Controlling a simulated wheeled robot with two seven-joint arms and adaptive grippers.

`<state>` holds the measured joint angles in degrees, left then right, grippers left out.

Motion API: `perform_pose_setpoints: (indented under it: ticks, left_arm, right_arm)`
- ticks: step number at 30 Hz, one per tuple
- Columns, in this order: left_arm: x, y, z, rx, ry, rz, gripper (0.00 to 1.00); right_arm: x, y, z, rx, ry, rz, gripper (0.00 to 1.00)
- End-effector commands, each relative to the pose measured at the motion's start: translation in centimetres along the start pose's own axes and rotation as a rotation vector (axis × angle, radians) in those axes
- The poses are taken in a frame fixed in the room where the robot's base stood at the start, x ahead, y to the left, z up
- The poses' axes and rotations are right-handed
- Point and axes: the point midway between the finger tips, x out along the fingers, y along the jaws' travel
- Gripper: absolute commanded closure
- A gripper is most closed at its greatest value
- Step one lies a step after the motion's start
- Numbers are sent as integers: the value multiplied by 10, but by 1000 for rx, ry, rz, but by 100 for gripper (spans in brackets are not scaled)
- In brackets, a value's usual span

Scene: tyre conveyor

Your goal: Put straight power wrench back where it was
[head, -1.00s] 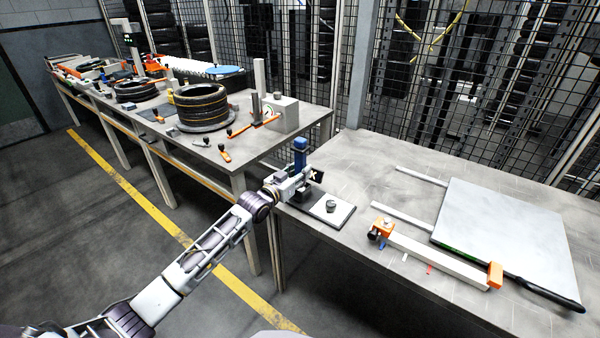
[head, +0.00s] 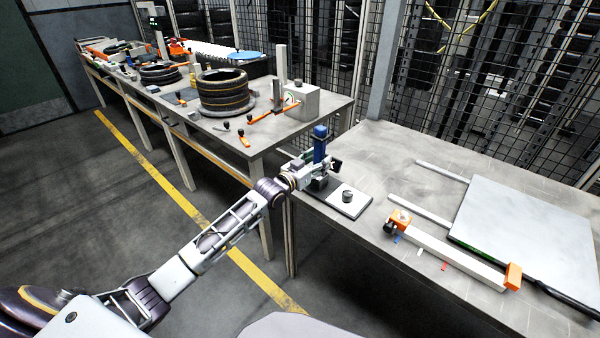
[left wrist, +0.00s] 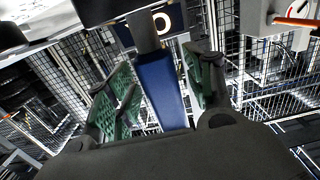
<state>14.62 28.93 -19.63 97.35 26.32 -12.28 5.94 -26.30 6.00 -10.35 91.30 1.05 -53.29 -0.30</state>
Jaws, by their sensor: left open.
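The straight power wrench (head: 320,142) has a blue body and stands upright at the left end of the near table, over a flat plate (head: 351,203). My left gripper (head: 325,168) is at the wrench, at the plate's left end. In the left wrist view the blue wrench body (left wrist: 162,92) lies between the two green finger pads, with a visible gap at the pads. The gripper is open around the wrench. The wrench's lower end is hidden behind the gripper in the head view. My right gripper is not in view.
A white bar with orange ends (head: 455,257) and a light flat panel (head: 525,225) lie to the right. The back table holds stacked tyres (head: 222,92) and a grey box (head: 300,102). A mesh fence stands behind.

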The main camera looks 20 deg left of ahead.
Motion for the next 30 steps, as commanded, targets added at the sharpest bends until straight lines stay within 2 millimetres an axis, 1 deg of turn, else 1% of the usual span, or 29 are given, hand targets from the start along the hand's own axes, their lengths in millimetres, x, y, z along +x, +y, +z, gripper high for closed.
perform_pose_setpoints:
  ticks: [7, 12, 24, 30]
  left_arm:
    - [-17, 0, 1, 0, -1, 0, 47]
    - [-31, 0, 0, 2, -1, 0, 47]
    - [-62, 0, 0, 0, -1, 0, 47]
    - [-77, 0, 1, 0, -2, 0, 47]
  right_arm:
    - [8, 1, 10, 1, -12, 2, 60]
    - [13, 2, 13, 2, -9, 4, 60]
    - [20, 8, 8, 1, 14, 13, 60]
    - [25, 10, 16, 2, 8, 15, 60]
